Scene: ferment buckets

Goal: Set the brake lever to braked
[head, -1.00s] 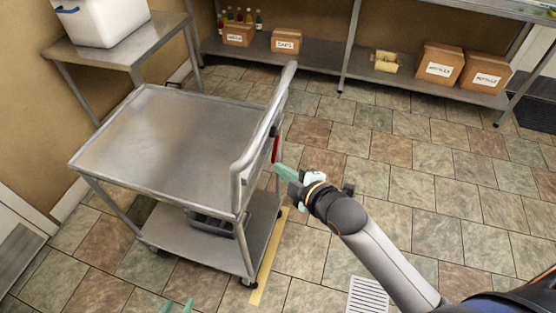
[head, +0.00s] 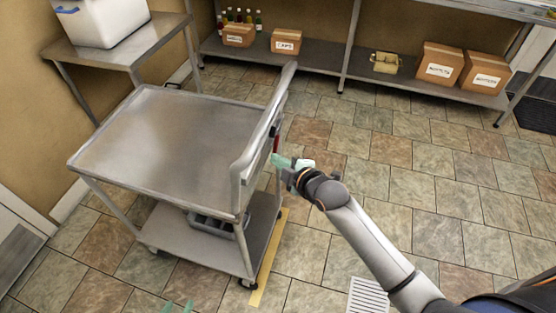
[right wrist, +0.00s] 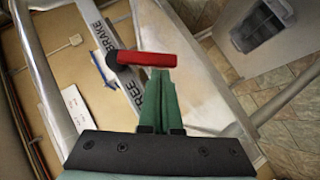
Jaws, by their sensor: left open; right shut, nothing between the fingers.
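The brake lever shows as a red handle (right wrist: 150,60) on a dark pivot in the right wrist view, pointing right across the picture. A plate (right wrist: 115,62) beside it reads BRAKE above and FREE below. In the head view the lever (head: 276,144) is a small red strip on the cart's handle-side frame. My right gripper (head: 284,163) is at the cart's side, its green fingers shut and empty. In the wrist view its fingertips (right wrist: 161,76) are at the handle's lower edge; contact is unclear. My left gripper (head: 178,307) is open at the bottom edge, mostly out of frame.
The steel cart (head: 165,135) has a raised push handle (head: 262,135) and a grey bin (head: 210,222) on its lower shelf. A yellow floor strip (head: 268,260) runs beside it. Shelving with boxes (head: 440,62) stands behind.

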